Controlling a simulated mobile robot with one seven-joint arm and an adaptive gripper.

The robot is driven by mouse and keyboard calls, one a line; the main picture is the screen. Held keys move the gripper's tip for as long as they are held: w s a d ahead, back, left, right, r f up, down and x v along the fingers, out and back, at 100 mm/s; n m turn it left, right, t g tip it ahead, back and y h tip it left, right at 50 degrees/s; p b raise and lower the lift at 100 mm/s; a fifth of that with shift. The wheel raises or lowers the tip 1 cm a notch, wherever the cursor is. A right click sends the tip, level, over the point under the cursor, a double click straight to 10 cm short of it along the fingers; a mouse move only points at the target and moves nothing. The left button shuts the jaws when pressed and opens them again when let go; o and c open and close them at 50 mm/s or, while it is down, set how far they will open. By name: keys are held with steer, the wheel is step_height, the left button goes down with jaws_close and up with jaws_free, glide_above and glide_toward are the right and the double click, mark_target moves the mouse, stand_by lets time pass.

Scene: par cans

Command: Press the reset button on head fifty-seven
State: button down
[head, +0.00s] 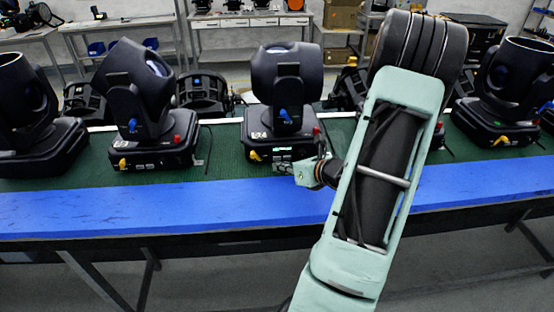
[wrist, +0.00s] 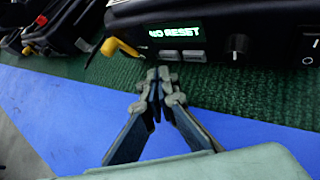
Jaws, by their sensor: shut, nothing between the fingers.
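A black moving-head light (head: 284,75) stands upright on the table, on a base with a small lit display (head: 283,149). Its number label is too small to read surely. In the wrist view, a base front (wrist: 210,20) has a lit display (wrist: 176,33) that seems to read "NO RESET". Two grey buttons (wrist: 179,56) sit below it, with a dark knob (wrist: 237,46) to the right. My gripper (wrist: 158,76) is shut and empty, its tips in front of and below the buttons, seemingly apart from them. In the head view my gripper (head: 285,168) is at this base's front, partly blurred.
Similar lights stand left (head: 135,90) and right (head: 512,85), with more behind. Yellow (wrist: 120,47) and red connectors stick out of the bases. A green mat (head: 225,160) and a bare blue front strip (head: 130,208) cover the table.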

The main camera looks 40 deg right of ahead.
steer(key=shift+w, duration=0.15)
steer(key=shift+w+d, duration=0.2)
steer(key=shift+w, duration=0.05)
steer(key=shift+w+d, duration=0.2)
steer(key=shift+w, duration=0.1)
stand_by(0.6)
steer(key=shift+s, duration=0.15)
steer(key=shift+s+a+b, duration=0.4)
steer(key=shift+s, duration=0.15)
